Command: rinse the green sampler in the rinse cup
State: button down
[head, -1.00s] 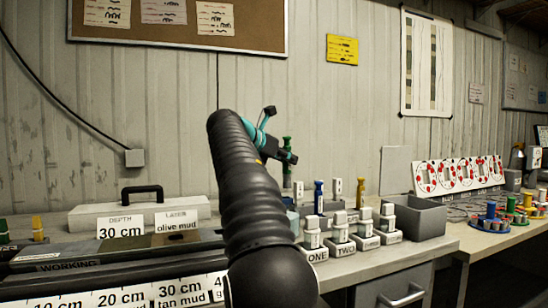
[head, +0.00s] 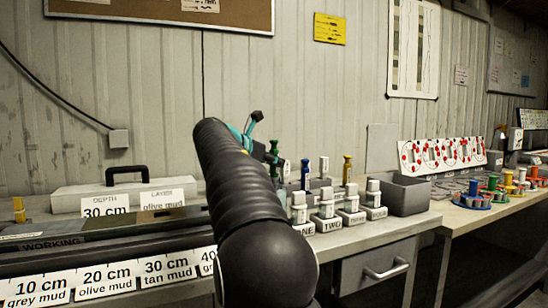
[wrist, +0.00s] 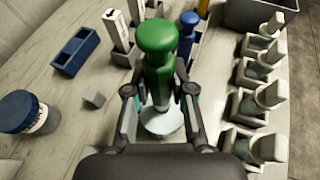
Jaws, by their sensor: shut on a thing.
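The green sampler (wrist: 156,62) stands upright between my gripper's fingers (wrist: 160,100) in the wrist view, its round knob toward the camera. My gripper is shut on it. In the head view my gripper (head: 270,152) and the green sampler (head: 274,160) show just beyond my arm, left of the blue sampler. A pale round thing (wrist: 162,122) lies right below the sampler; I cannot tell whether it is a cup or the sampler touches it. A round dark-blue-topped container (wrist: 28,112) with a pale label stands at left; I cannot tell which is the rinse cup.
A blue sampler (head: 305,174) and a yellow one (head: 347,170) stand near white tags. Labelled white blocks with capped vials (head: 327,208) line the bench front. A grey bin (head: 405,195) stands right. A blue two-slot holder (wrist: 76,50) and small grey block (wrist: 95,98) lie left of the gripper.

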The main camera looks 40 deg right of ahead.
aim_at(272, 178)
jog(key=shift+f+b, duration=0.85)
jog(key=shift+f, duration=0.95)
jog(key=shift+f, duration=0.1)
jog(key=shift+f, duration=0.6)
jog(key=shift+r, duration=0.15)
jog(key=shift+r+p, duration=0.55)
jog(key=shift+p, duration=0.15)
jog(key=shift+f, duration=0.15)
jog(key=shift+f, duration=0.55)
